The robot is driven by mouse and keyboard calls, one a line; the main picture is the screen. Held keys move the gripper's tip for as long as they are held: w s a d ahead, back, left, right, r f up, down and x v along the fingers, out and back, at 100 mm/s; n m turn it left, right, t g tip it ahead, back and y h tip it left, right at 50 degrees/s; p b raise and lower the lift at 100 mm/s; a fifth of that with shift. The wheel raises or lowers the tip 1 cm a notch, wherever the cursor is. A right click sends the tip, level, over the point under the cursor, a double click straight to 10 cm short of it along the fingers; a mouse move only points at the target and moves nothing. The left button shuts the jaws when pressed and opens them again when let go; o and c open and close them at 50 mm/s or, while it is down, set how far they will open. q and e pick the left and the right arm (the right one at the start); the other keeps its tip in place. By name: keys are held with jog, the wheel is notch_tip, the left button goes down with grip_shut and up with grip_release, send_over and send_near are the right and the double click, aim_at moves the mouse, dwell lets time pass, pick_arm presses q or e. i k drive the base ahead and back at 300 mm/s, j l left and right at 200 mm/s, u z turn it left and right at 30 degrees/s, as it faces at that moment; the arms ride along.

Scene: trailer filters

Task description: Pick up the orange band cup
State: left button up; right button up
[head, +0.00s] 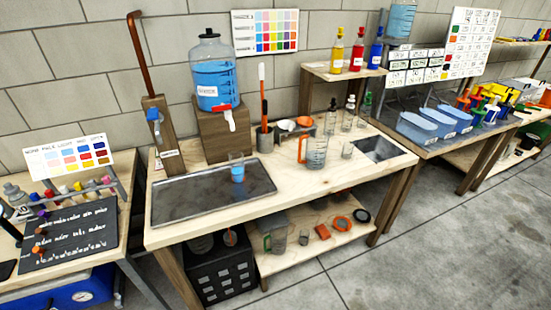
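I cannot pick out a cup with a clear orange band at this size. A clear measuring jug with an orange handle (317,153) stands upright on the wooden workbench (280,188), right of its middle. A small clear cup (347,150) stands to the right of the jug. A clear cup with blue liquid (237,169) stands on the dark metal tray (190,203) at the left of the bench. On the lower shelf are a green-handled clear jug (278,239) and a small clear cup (304,237). Neither of my grippers is in view.
A large blue-filled dispenser (215,85) stands on a wooden block at the back. An orange block (322,232), an orange ring (341,223) and a black ring (361,215) lie on the lower shelf. A black crate (219,268) is below. Floor at right is clear.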

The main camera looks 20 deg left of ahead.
aim_at(235, 157)
jog(key=j+z, duration=0.25)
jog(key=j, duration=0.15)
jog(key=j+z, duration=0.25)
jog(key=j, duration=0.2)
jog(key=k+j+z, duration=0.2)
jog(key=j, duration=0.2)
jog(key=j+z, duration=0.25)
jog(key=j, duration=0.15)
jog(key=k+j+z, duration=0.25)
jog(key=i+j, duration=0.1)
jog(key=j, duration=0.05)
